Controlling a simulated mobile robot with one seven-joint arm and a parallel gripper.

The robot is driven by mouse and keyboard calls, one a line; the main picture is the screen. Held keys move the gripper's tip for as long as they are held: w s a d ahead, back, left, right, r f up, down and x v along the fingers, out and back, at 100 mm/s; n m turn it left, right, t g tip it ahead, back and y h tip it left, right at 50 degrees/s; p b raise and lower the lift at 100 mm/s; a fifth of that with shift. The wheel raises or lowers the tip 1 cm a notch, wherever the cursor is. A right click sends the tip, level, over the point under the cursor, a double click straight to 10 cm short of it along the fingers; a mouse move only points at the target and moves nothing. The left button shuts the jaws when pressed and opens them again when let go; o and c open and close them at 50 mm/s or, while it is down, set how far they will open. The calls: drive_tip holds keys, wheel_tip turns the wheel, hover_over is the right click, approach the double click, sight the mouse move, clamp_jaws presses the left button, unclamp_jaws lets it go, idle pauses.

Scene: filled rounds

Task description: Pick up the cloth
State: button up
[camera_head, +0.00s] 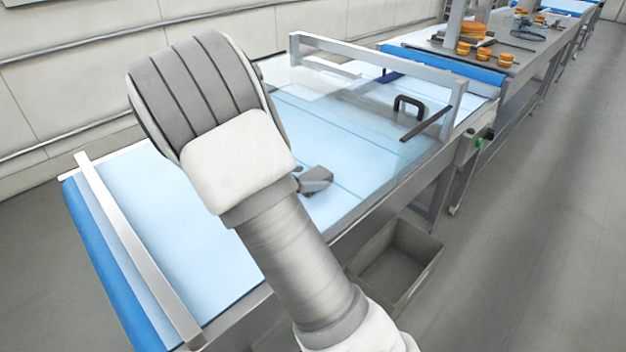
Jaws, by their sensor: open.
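I cannot make out the cloth for sure. A small dark blue piece (390,76) shows on the light blue conveyor belt, at its far side behind the clear cover; I cannot tell if it is cloth. My arm fills the middle of the view and hides part of the belt. Only a small grey part of my gripper (316,180) shows, beside the arm and over the belt. It is open, with nothing seen in it; the rest is hidden behind my arm.
The conveyor (170,240) has a metal frame bar across its near end. A clear cover (350,115) with a black handle (409,106) spans its far part. An open grey bin (420,262) stands below. Orange rounds (472,32) sit on the far table. The floor at right is clear.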

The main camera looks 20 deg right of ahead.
drive_tip(key=shift+x, duration=1.25)
drive_tip(key=c, duration=1.3)
